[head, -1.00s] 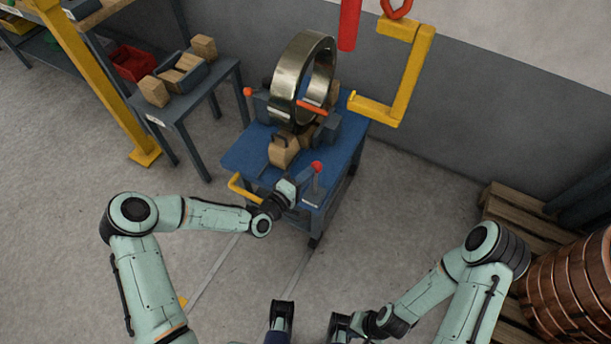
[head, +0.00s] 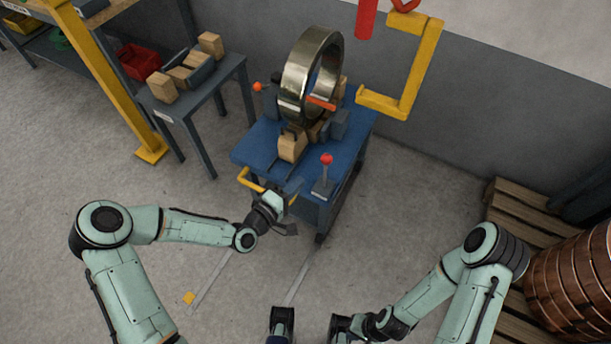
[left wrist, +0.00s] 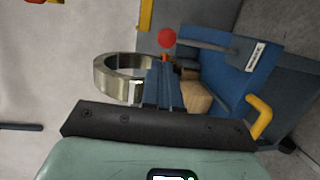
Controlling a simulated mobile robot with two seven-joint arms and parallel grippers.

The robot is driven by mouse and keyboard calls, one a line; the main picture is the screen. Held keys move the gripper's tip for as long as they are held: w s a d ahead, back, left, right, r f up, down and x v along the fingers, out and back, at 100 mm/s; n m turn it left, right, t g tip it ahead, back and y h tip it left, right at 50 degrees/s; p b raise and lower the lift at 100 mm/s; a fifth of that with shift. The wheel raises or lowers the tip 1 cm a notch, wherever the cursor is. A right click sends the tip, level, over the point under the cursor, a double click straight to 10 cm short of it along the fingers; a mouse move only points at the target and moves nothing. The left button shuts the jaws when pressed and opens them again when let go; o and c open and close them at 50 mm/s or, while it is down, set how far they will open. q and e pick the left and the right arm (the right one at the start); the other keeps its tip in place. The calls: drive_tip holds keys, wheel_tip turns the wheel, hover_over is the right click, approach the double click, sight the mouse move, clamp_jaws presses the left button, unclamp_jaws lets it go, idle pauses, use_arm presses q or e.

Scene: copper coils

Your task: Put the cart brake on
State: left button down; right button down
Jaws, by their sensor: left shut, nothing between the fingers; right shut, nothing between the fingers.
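The blue cart (head: 252,150) carries a large metal ring. A lever with a red ball knob (head: 327,160) stands roughly upright at its front right corner; the knob also shows in the left wrist view (left wrist: 166,38). A second lever with an orange knob (head: 258,87) is at the cart's far left side. My left gripper (head: 288,199) is shut and empty, in front of the cart near its yellow handle (head: 250,180), apart from the red-knobbed lever and to its lower left. My right gripper (head: 340,326) is shut and empty, low over the floor, well away from the cart.
A yellow hook (head: 414,75) hangs behind and right of the ring (head: 297,80). A grey table (head: 190,108) with wooden blocks stands left of the cart. A pallet with a copper coil (head: 575,285) is at the right. Floor right of the cart is clear.

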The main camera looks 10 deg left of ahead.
use_arm(q)
drive_tip(key=shift+v, duration=1.95)
drive_tip(key=shift+r, duration=0.15)
